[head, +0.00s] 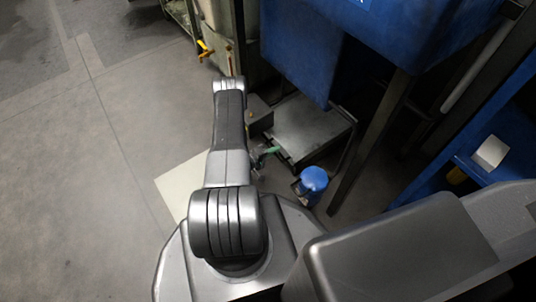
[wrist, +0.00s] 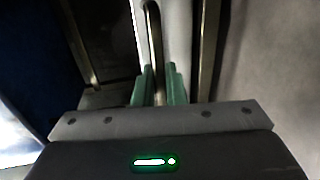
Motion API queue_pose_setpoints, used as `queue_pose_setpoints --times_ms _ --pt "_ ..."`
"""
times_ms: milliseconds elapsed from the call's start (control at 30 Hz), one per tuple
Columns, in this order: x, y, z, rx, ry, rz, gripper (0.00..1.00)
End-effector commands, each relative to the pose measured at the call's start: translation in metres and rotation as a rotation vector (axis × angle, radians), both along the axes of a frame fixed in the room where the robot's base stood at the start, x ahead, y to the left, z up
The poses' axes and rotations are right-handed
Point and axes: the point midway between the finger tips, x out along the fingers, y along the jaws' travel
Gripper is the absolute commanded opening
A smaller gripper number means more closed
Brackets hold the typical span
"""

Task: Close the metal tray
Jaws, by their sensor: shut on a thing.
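The metal tray (head: 305,125) is a flat grey box low under the blue machine, right of my arm in the head view. My gripper (head: 270,151) is at the tray's near left side, its green fingers just showing past my arm. In the wrist view my gripper (wrist: 159,86) has its two green fingers close on either side of a thin metal bar (wrist: 154,40), which looks like part of the tray. The exact contact is dark and partly hidden. How far the tray stands out cannot be told.
The blue machine body (head: 305,55) overhangs the tray. A blue-lidded canister (head: 313,182) stands close in front of the tray. A dark post (head: 372,140) rises to the right. Open grey floor (head: 80,180) lies to the left.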

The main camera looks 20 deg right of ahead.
Motion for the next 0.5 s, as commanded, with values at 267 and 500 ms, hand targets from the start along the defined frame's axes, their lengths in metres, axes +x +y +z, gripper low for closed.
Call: queue_pose_setpoints --times_ms 267,500 --pt "0.0032 -0.0044 0.0003 0.0 -0.004 -0.001 0.0" --pt "0.0033 -0.0047 0.0006 0.0 -0.006 -0.002 0.25"
